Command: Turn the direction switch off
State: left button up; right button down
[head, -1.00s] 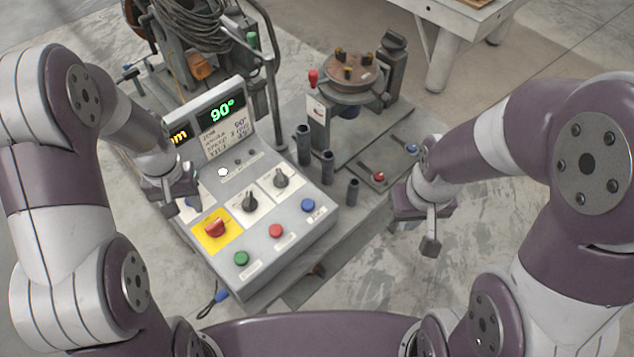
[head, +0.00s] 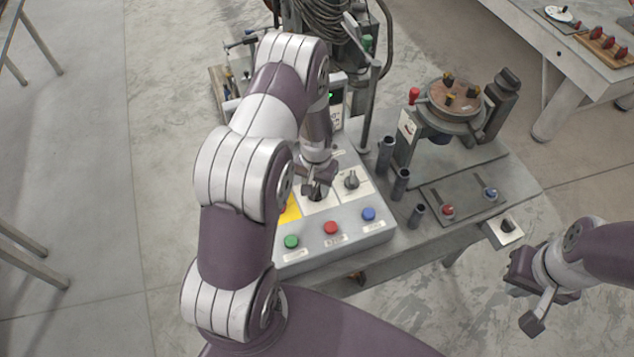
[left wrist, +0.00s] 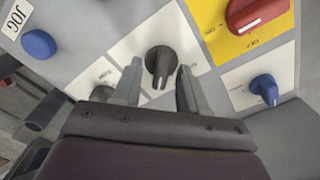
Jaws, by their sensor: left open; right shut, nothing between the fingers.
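A black rotary switch (left wrist: 158,62) on a white plate sits between the open fingers of my left gripper (left wrist: 159,72) in the left wrist view. Its white mark points toward the gripper's palm; contact cannot be told. The label on its plate is too small to read, so I cannot confirm it is the direction switch. In the head view my left gripper (head: 317,178) is over this switch (head: 316,193) and partly hides it. A second black switch (head: 352,180) stands right of it. My right gripper (head: 535,312) is shut and empty, off the table at lower right.
The panel has green (head: 291,241), red (head: 331,227) and blue (head: 368,214) buttons. In the left wrist view a red switch (left wrist: 250,14) on yellow and a blue knob (left wrist: 264,88) are close by. Upright dark tubes (head: 400,184) stand right of the panel.

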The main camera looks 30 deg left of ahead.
pick_arm(q)
jog(key=shift+s+a+f, duration=0.1)
jog(key=shift+a+f, duration=0.05)
grip_shut()
jog(key=shift+n, duration=0.4)
jog(key=n+b, duration=0.1)
jog(key=n, duration=0.2)
jog(key=shift+n, duration=0.3)
jog(key=shift+n+b, duration=0.4)
jog(key=shift+n, duration=1.8)
grip_release()
